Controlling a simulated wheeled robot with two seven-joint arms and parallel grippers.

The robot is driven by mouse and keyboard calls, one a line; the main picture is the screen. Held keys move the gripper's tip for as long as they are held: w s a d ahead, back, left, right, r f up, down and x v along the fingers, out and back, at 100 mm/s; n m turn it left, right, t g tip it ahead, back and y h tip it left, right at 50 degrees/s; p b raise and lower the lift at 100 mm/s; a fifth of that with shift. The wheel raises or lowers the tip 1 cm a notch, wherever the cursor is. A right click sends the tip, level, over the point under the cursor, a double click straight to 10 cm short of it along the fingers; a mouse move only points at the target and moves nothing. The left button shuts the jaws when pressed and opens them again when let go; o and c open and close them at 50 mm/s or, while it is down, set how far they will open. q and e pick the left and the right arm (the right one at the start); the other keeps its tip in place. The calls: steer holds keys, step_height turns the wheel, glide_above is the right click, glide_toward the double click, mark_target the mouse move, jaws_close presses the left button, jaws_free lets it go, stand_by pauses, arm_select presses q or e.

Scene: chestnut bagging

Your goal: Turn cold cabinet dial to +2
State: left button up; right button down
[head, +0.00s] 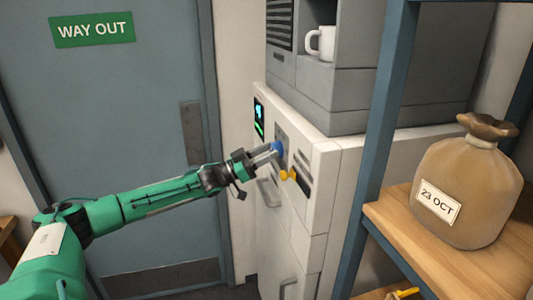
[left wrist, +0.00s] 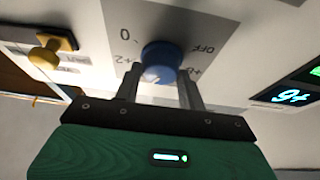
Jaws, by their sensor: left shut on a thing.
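The cold cabinet (head: 322,185) is white and stands right of the door. Its blue dial (head: 278,147) is on the front face, and the dial also shows in the left wrist view (left wrist: 160,60). My left gripper (head: 270,151) is shut on the dial, with one finger on each side of it in the left wrist view (left wrist: 160,85). Labels 0, +2, OFF and a partly hidden one surround the dial. A pale mark shows on the dial's lower part; I cannot tell exactly which label it points to. The display (left wrist: 292,95) appears to read +6, upside down. My right gripper is not in view.
A yellow knob (head: 286,174) sits just below the dial, close to my gripper. A blue shelf post (head: 384,130) stands to the right, with a tied sack (head: 465,190) labelled 23 OCT on the wooden shelf. A white mug (head: 322,43) stands above the cabinet.

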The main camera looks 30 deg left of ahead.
arm_select(q)
steer(key=shift+w+a+m+g+h+b, duration=0.1)
steer(key=shift+m+g+h+b, duration=0.35)
steer(key=shift+m+g+b, duration=1.15)
steer(key=shift+s+m+g+h+b, duration=0.1)
steer(key=shift+m+g+h+b, duration=0.35)
steer(key=shift+m, duration=2.3)
steer(key=shift+w+a+m+g+h+b, duration=0.1)
steer(key=shift+m+g+h+b, duration=0.55)
steer(key=shift+m+b, duration=1.1)
steer(key=shift+m+p, duration=0.45)
steer(key=shift+m, duration=0.05)
steer(key=shift+r, duration=0.1)
steer(key=o, duration=1)
steer(key=shift+c, duration=0.2)
